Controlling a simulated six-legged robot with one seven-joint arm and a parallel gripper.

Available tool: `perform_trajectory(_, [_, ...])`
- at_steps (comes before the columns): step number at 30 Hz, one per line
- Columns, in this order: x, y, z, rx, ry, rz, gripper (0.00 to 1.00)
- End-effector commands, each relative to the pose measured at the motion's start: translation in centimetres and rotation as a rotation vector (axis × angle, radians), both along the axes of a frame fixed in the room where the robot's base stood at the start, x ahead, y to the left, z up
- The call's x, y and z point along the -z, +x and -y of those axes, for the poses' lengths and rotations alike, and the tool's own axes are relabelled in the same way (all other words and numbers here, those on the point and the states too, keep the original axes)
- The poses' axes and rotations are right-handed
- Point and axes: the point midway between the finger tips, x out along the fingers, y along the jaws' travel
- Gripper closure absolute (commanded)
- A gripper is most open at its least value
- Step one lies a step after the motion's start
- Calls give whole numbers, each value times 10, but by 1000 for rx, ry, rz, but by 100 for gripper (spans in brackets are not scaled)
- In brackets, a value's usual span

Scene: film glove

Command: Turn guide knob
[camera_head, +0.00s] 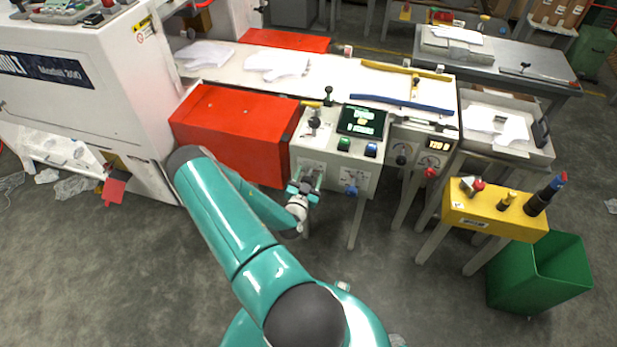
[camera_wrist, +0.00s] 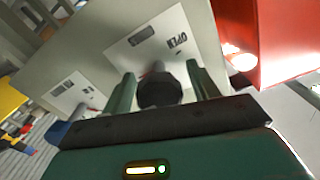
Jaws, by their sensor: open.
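A dark round knob (camera_wrist: 160,90) sticks out from a pale panel beside a white label with upside-down lettering that seems to read OPEN. I take it for the guide knob. My gripper (camera_wrist: 161,76) is open, with one green finger on each side of the knob. Whether either finger touches it cannot be told. In the head view my gripper (camera_head: 304,187) is at the front of the grey control box (camera_head: 337,147), and it hides the knob there. A blue-handled knob (camera_head: 351,190) sits to the right on the same front.
A red cover (camera_head: 235,130) stands directly left of the control box. Gauges and a red knob (camera_head: 430,173) lie to the right. A yellow stand (camera_head: 490,212) with tools and a green bin (camera_head: 540,275) are at right. The floor in front is clear.

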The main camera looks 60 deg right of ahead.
Motion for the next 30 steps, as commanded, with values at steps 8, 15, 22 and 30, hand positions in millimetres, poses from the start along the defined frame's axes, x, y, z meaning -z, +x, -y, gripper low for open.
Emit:
perform_trajectory(8, [0,-3,-21,0,1,-2,41])
perform_trajectory(15, [0,-11,-73,-2,2,-2,41])
perform_trajectory(22, [0,-18,-118,-2,1,-1,41])
perform_trajectory(30, [0,-22,-137,0,-1,0,41])
